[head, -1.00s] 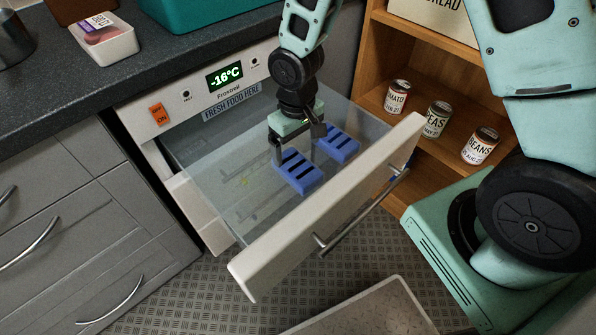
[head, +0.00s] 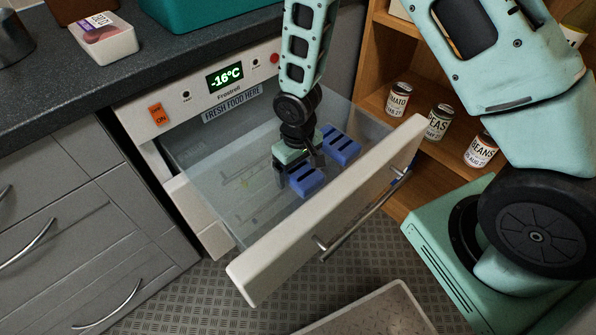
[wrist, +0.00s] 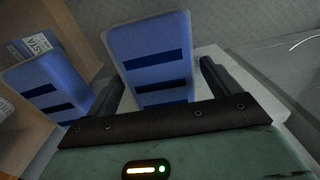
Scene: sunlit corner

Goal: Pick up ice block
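Two blue ice blocks with dark slots lie in the open freezer drawer (head: 255,278). The nearer ice block (head: 307,184) is under my gripper (head: 300,168); the other ice block (head: 343,148) lies just behind it to the right. In the wrist view, one ice block (wrist: 148,50) stands between my two fingers, with a narrow gap showing at the right finger. The fingers are apart, one on each side of it, and I see no firm grip. The other ice block (wrist: 48,88) is left of the left finger. My gripper partly hides the nearer block in the head view.
The drawer has clear side walls and a white front with a metal handle (head: 360,215). A wooden shelf with several cans (head: 439,122) stands to the right. The counter (head: 60,75) is above left. The drawer's left part looks mostly empty.

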